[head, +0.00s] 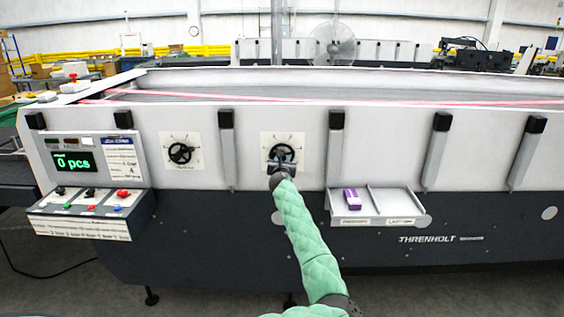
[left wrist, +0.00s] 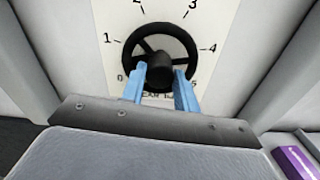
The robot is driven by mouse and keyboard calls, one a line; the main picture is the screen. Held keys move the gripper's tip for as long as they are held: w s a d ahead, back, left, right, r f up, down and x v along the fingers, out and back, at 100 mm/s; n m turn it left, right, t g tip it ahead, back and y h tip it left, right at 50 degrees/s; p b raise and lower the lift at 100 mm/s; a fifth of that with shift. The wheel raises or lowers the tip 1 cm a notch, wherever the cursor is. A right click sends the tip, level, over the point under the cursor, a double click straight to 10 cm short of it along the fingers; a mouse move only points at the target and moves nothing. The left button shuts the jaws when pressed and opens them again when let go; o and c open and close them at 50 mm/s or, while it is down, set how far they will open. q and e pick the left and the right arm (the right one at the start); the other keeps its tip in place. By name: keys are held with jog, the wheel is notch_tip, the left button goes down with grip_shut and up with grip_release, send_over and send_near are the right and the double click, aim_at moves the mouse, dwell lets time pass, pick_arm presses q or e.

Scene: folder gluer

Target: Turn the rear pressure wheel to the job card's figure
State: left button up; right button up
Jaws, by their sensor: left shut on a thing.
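The rear pressure wheel is a black spoked handwheel (left wrist: 160,42) on a white plate with figures from 0 to 5 around it; the lettering below is partly covered. In the head view this wheel (head: 283,150) is the right one of two. My left gripper (left wrist: 162,85) has its blue fingers on either side of the wheel's dark hub, shut on the wheel. In the head view my left gripper (head: 281,166) covers the wheel's lower part. I cannot make out a pointer. A white card (head: 119,147) beside the counter display has print too small to read. My right gripper is out of view.
Another handwheel (head: 180,152) sits to the left on the same panel. The counter display (head: 73,162) reads 0 pcs, above a button box (head: 90,200). A small tray (head: 388,215) with a purple block (head: 352,198) juts out at the right. Upright posts (head: 227,150) flank the wheel.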

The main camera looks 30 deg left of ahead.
pick_arm(q)
jog(key=shift+f+n+b, duration=0.2)
jog(key=shift+n+b, duration=3.55)
jog(key=shift+n, duration=13.85)
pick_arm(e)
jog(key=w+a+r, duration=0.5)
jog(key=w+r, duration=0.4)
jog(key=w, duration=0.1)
